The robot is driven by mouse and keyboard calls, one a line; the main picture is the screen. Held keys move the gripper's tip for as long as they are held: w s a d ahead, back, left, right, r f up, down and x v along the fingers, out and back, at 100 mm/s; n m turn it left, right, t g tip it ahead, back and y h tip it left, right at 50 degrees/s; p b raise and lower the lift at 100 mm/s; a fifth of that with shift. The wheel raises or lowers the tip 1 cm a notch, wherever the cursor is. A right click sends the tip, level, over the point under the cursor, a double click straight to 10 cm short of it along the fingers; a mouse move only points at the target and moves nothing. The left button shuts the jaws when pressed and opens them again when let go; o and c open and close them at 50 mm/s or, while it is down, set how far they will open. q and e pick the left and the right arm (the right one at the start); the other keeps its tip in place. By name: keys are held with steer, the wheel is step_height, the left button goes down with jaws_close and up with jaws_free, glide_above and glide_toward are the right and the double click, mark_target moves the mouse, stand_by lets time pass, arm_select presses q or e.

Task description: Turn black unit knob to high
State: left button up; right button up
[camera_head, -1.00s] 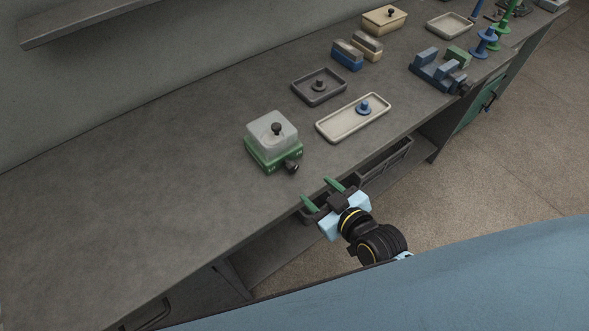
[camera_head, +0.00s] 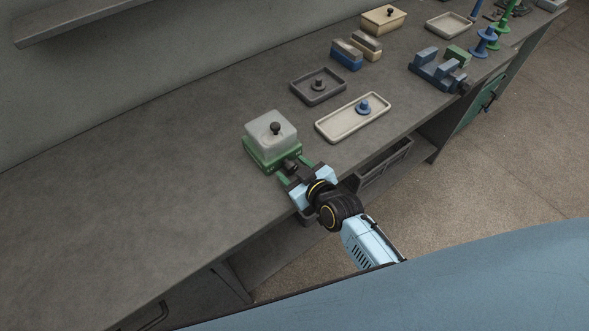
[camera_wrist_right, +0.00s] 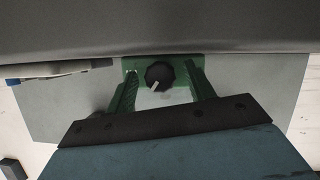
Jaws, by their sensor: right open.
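In the right wrist view that knob (camera_wrist_right: 159,76) shows a pale pointer line aimed down and slightly left. My right gripper (camera_head: 296,171) is open, its green fingers on either side of the knob. In the wrist view the right gripper's fingertips (camera_wrist_right: 163,74) reach toward the green face, with gaps to the knob on both sides. My left gripper is not in view.
A cream tray (camera_head: 326,128) with a blue knobbed piece and a dark tray (camera_head: 294,88) lie right of the unit. A blue vise (camera_head: 430,72) stands farther right. A dark bin (camera_head: 392,165) sits below the bench edge. The bench left of the unit is clear.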

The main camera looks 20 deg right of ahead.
steer(key=c, duration=1)
steer(key=shift+o, duration=0.2)
steer(key=shift+d+m+p, duration=0.1)
steer(key=shift+m+p, duration=0.2)
steer(key=shift+m, duration=0.1)
steer(key=shift+m+y, duration=0.3)
steer(key=shift+y, duration=0.1)
steer(key=shift+m+g+y+b, duration=0.3)
steer(key=shift+m+y, duration=0.2)
steer(key=shift+m, duration=0.6)
steer(key=o, duration=1)
steer(key=shift+c, duration=0.2)
